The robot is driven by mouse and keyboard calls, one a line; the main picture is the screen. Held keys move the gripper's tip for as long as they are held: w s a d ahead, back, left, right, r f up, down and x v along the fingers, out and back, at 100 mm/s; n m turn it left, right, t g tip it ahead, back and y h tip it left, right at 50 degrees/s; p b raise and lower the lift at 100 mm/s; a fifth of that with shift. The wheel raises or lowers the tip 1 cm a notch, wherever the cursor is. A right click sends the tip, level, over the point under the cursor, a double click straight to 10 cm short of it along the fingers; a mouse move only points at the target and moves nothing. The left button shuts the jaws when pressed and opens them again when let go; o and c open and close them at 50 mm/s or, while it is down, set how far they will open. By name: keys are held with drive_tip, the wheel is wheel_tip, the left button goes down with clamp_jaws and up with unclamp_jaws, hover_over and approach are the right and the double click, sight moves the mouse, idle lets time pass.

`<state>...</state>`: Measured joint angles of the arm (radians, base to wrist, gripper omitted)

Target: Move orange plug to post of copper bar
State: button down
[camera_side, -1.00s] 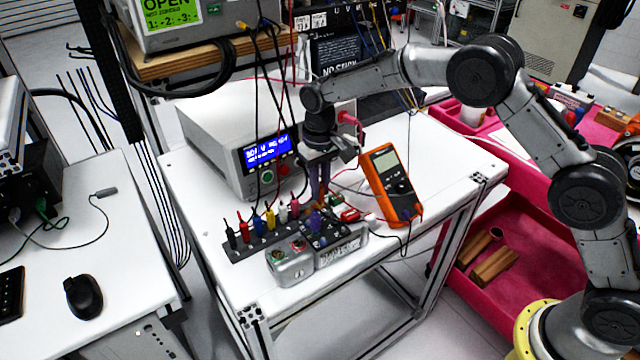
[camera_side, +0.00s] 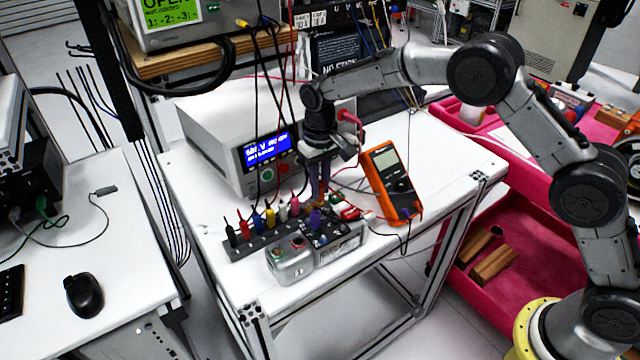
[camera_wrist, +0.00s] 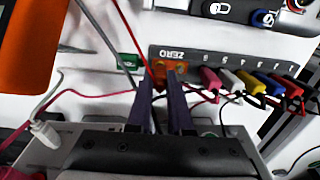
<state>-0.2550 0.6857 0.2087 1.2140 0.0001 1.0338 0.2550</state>
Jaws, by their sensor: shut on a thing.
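My gripper (camera_wrist: 162,88) has two purple fingers close together, pointing down at the far end of the grey numbered strip (camera_wrist: 200,55). In the side view my gripper (camera_side: 320,196) is over the table behind the meter box. It is shut on the orange plug, which is mostly hidden between the fingers. An orange-brown copper bar (camera_wrist: 174,70) lies at the strip's ZERO end, right by the fingertips. I cannot tell whether the plug touches its post.
Several coloured plugs (camera_wrist: 245,82) stand along the strip. A grey box (camera_side: 292,264) lies in front, and an orange multimeter (camera_side: 388,182) leans to the right. A bench instrument (camera_side: 215,150) stands behind. Loose cables cross around the fingers.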

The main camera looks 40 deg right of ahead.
drive_tip(key=shift+f, duration=0.15)
idle(0.6)
drive_tip(key=c, duration=0.8)
unclamp_jaws()
drive_tip(key=shift+o, duration=0.2)
drive_tip(key=shift+r, duration=3.5)
